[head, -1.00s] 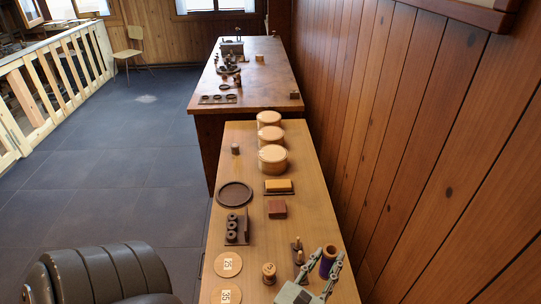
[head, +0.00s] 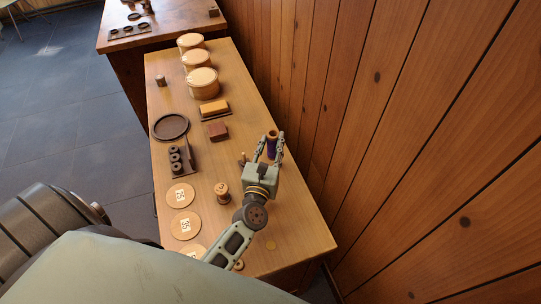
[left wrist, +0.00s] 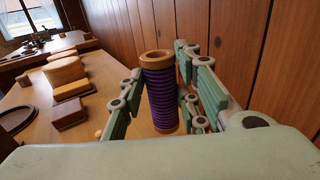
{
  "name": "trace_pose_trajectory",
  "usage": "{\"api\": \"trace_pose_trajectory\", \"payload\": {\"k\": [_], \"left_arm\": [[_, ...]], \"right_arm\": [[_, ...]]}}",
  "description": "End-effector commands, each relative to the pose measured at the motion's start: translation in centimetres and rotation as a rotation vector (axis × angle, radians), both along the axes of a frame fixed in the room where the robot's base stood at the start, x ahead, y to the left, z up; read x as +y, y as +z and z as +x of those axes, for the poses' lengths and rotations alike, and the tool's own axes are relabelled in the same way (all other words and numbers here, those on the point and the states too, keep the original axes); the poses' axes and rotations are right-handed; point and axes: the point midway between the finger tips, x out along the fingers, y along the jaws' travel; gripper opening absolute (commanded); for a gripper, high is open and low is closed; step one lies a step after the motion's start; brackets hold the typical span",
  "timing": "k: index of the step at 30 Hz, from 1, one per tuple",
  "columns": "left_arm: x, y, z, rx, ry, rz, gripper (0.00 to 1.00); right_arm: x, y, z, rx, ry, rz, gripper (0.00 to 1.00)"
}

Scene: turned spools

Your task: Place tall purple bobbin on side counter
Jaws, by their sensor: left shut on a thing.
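The tall purple bobbin (head: 271,148) has a purple thread body and a light wooden rim. It is at the right edge of the light wood counter (head: 285,225), near the wall. My left gripper (head: 269,142) has its fingers on either side of it and is shut on it. In the left wrist view the bobbin (left wrist: 161,98) looks upright between the green fingers. My right gripper is not in view.
A wooden spool (head: 222,192) and round numbered discs (head: 181,195) lie left of my left arm. Beyond are a dark round tray (head: 170,127), a red-brown block (head: 218,130) and round boxes (head: 203,83). A darker counter (head: 118,41) stands behind. The plank wall (head: 400,140) is close on the right.

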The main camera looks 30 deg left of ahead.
Motion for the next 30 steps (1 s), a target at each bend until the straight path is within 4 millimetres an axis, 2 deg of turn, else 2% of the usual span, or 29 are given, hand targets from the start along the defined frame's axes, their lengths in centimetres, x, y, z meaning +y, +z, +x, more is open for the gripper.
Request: {"api": "trace_pose_trajectory", "payload": {"k": [10,18,23,24,30], "left_arm": [[0.1,-4.1,0.1,-0.001,0.000,0.001,0.04],[0.0,-3.9,0.0,-0.001,0.000,0.000,0.04],[0.0,-4.4,0.0,-0.001,0.000,0.000,0.04],[0.0,-4.2,0.0,-0.001,0.000,0.001,0.34],[0.0,-4.2,0.0,0.000,0.000,0.001,0.49]], "right_arm": [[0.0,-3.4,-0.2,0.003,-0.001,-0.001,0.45],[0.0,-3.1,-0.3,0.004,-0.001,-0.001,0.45],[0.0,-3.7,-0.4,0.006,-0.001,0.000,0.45],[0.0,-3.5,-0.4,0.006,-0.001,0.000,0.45],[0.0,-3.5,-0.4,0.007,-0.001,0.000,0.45]]}}
